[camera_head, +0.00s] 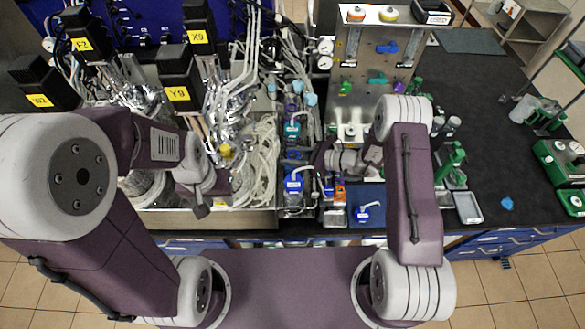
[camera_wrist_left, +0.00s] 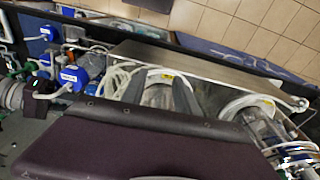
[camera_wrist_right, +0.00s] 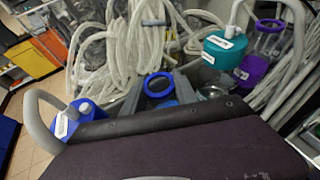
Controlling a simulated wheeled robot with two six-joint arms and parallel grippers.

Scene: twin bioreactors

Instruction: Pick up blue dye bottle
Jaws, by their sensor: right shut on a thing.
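A bottle with a blue ring-shaped collar (camera_wrist_right: 158,86) stands between the fingers of my right gripper (camera_wrist_right: 159,94) in the right wrist view. I take it to be the blue dye bottle; its lower part is hidden behind my wrist. My right gripper is shut on it. In the head view the gripper (camera_head: 312,160) reaches into the bottle row from the right. My left gripper (camera_wrist_left: 160,95) is open and empty; its fingers are apart in front of a glass vessel. In the head view it (camera_head: 201,210) hangs near the bench's front edge.
A blue-capped tubed bottle (camera_wrist_right: 75,120) stands close by on the left in the right wrist view. A teal-capped bottle (camera_wrist_right: 225,52) and a purple-capped bottle (camera_wrist_right: 268,45) stand beyond. Coiled pale tubing (camera_head: 262,160) lies between the reactors and bottles. The right bench (camera_head: 480,110) has clear room.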

